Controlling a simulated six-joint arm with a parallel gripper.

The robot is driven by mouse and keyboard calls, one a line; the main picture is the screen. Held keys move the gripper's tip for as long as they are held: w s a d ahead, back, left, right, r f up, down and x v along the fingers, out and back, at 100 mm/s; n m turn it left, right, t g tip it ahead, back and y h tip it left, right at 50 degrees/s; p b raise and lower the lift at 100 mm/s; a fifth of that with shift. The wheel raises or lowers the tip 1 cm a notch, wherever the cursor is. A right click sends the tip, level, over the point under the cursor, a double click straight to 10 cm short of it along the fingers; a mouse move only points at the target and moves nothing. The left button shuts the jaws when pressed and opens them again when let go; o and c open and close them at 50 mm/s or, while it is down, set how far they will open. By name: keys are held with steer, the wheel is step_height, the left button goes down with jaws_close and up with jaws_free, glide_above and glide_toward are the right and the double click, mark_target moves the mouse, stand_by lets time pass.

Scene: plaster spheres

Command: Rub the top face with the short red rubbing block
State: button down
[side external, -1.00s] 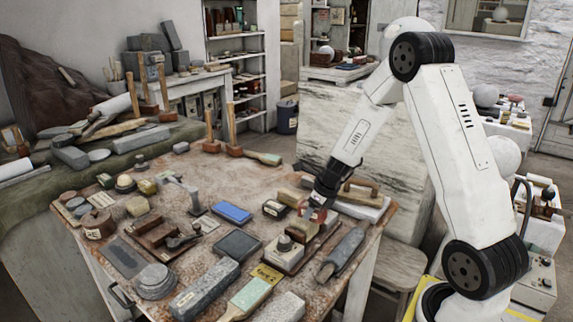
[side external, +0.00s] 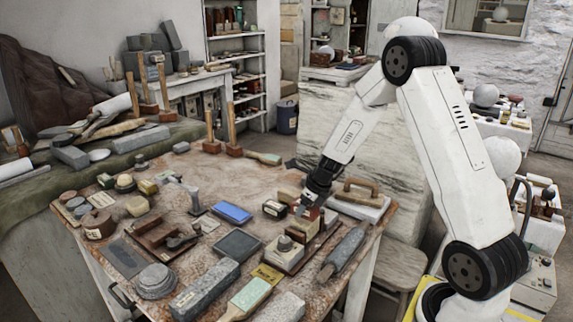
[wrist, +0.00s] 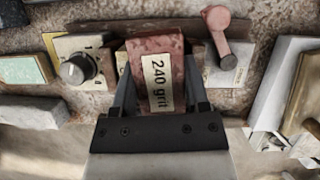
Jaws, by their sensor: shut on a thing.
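A short red block (wrist: 150,62) with a pale "240 grit" label sits between the two fingers of my gripper (wrist: 158,85) in the wrist view. The gripper is shut on it. In the side external view my gripper (side external: 312,200) is low over the right part of the cluttered table, and only a small reddish patch of the block (side external: 308,213) shows below it. I cannot tell whether the block touches anything beneath it. I cannot tell which surface is the top face.
A pale box with a dark knob (side external: 284,253) stands near the gripper. A wooden-handled float (side external: 357,196) lies on a white slab at the right edge, and a grey bar (side external: 343,254) lies in front. A blue block (side external: 232,212) is to the left. Bare table (side external: 240,180) shows farther back.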

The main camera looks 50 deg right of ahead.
steer(key=shift+r, duration=0.1)
steer(key=shift+s+d+r, duration=0.1)
steer(key=shift+s+r, duration=0.25)
steer(key=shift+s, duration=0.2)
steer(key=shift+s+d+r, duration=0.1)
steer(key=shift+s+r, duration=0.2)
steer(key=shift+s, duration=0.25)
steer(key=shift+r, duration=0.15)
steer(key=shift+r, duration=1.1)
steer(key=shift+r, duration=0.1)
steer(key=shift+r, duration=1.95)
